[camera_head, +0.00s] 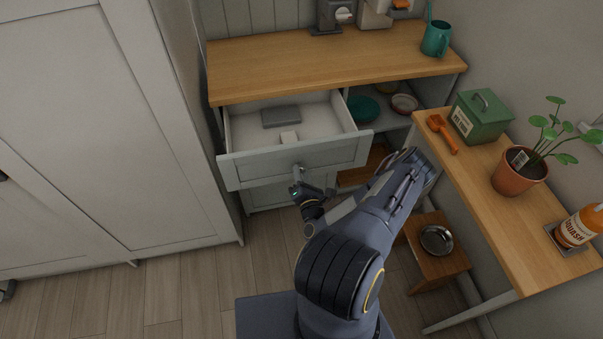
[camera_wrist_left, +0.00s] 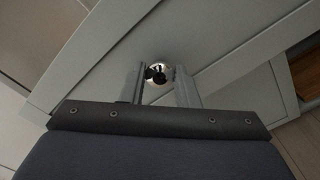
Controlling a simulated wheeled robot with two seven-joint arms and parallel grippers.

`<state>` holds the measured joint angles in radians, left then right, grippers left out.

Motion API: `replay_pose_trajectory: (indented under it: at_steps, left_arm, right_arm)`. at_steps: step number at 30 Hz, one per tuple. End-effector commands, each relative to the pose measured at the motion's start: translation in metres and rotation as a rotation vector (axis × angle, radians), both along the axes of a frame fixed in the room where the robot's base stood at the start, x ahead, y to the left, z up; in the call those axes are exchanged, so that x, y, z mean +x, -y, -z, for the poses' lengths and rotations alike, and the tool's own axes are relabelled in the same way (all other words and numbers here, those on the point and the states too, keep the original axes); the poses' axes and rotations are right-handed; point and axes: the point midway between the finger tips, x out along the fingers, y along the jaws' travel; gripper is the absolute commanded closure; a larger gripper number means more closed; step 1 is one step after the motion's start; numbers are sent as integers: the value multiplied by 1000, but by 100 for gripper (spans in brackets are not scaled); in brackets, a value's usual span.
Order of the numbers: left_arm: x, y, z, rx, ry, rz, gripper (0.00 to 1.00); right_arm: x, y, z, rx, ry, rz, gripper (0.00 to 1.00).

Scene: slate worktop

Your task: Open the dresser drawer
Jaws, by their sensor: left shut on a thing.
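The dresser drawer (camera_head: 295,160) is pulled well out below the wooden top, and its inside shows. In the left wrist view the round metal knob (camera_wrist_left: 158,73) sits between the two fingers of the gripper (camera_wrist_left: 159,88), against the grey-green drawer front (camera_wrist_left: 210,40). My right gripper is in neither view.
A tall pale cabinet (camera_head: 90,120) stands close on the left. A side table on the right holds a green box (camera_head: 481,117), an orange scoop (camera_head: 442,134), a potted plant (camera_head: 519,171) and a squash bottle (camera_head: 578,228). A wooden stool (camera_head: 437,262) with a metal bowl (camera_head: 436,239) stands below.

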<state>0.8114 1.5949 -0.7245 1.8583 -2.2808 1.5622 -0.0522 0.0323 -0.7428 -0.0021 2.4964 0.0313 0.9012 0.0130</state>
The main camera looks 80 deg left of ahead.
Motion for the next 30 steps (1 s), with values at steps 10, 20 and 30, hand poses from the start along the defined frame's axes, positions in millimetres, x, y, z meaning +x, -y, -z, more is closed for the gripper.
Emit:
replay_pose_trajectory:
  at_steps: [10, 20, 30]
  left_arm:
    - [0, 0, 0, 1, 1, 1, 50]
    - [2, 21, 3, -3, -2, 1, 50]
    - [6, 72, 2, -1, -1, 1, 50]
  right_arm:
    - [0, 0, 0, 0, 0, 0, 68]
    - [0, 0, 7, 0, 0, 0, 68]
    - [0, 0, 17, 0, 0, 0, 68]
